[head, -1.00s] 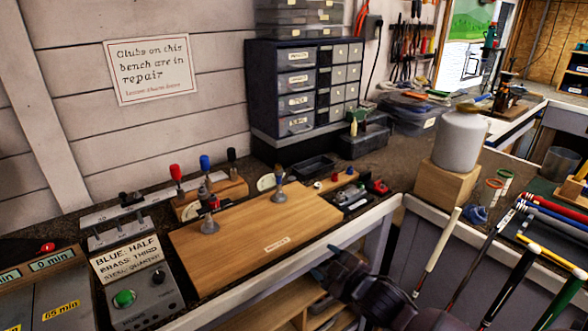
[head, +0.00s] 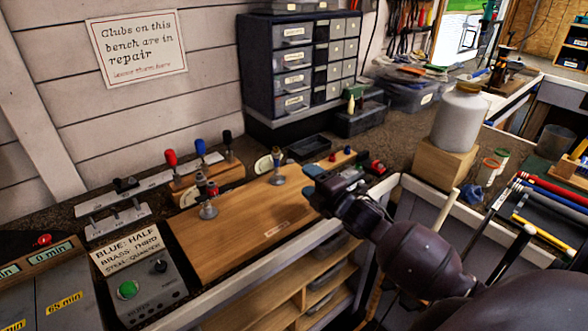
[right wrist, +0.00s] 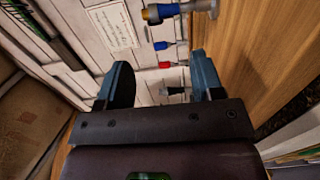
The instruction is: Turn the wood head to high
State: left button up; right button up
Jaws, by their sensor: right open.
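A wooden board (head: 245,228) lies on the bench with two small metal fixtures on it. The near-left fixture (head: 207,198) has a round grey base. The right fixture (head: 277,172) stands near the board's back edge, by a pale disc. I cannot tell which part is the wood head. A fixture with a blue collar (right wrist: 165,12) shows at the top of the right wrist view. My right gripper (head: 314,184) is open and empty, above the board's right end, to the right of the right fixture. My left gripper is not in view.
A grey box (head: 140,285) with a green button and black knob stands left of the board. Red (head: 171,159), blue (head: 201,148) and black (head: 227,137) handles stand behind it. A white jar (head: 461,120) sits on a wood block to the right.

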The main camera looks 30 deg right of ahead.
aim_at(294, 170)
jog(key=w, duration=0.6)
jog(key=shift+w+a, duration=0.25)
jog(key=shift+w, duration=0.1)
grip_shut()
